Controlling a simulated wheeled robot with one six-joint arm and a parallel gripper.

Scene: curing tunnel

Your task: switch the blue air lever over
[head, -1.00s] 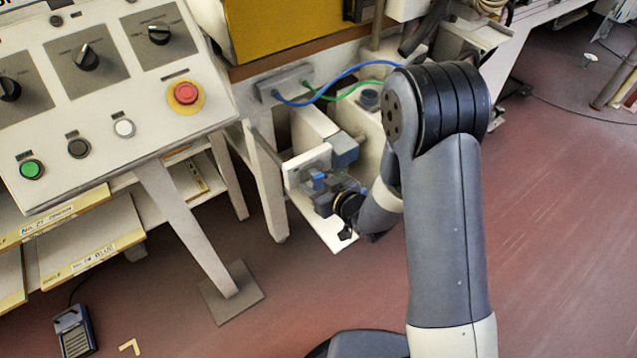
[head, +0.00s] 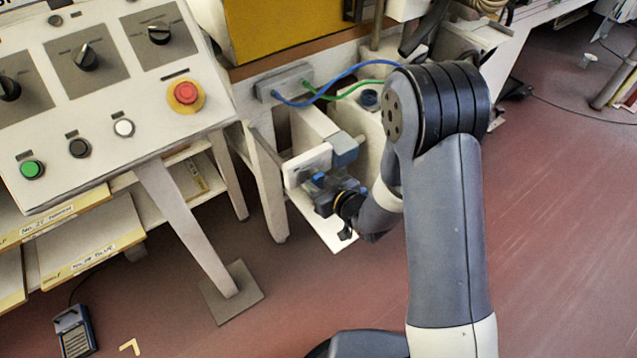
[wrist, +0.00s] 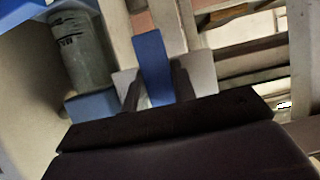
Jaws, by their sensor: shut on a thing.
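The blue air lever (wrist: 152,55) is a flat blue bar standing up between my gripper's fingers in the wrist view. My gripper (wrist: 156,85) is shut on it, with one dark finger on each side. In the head view my gripper (head: 322,190) is low at the pale bracket under the machine, and only a small blue patch of the lever (head: 319,177) shows there. The lever's lower end is hidden by the gripper.
A grey and blue cylinder (wrist: 82,50) stands close beside the lever. Blue and green hoses run from a grey manifold (head: 284,83) above. The control panel (head: 75,135), with knobs and a red button (head: 186,93), and its leg stand to the left. Open floor lies right.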

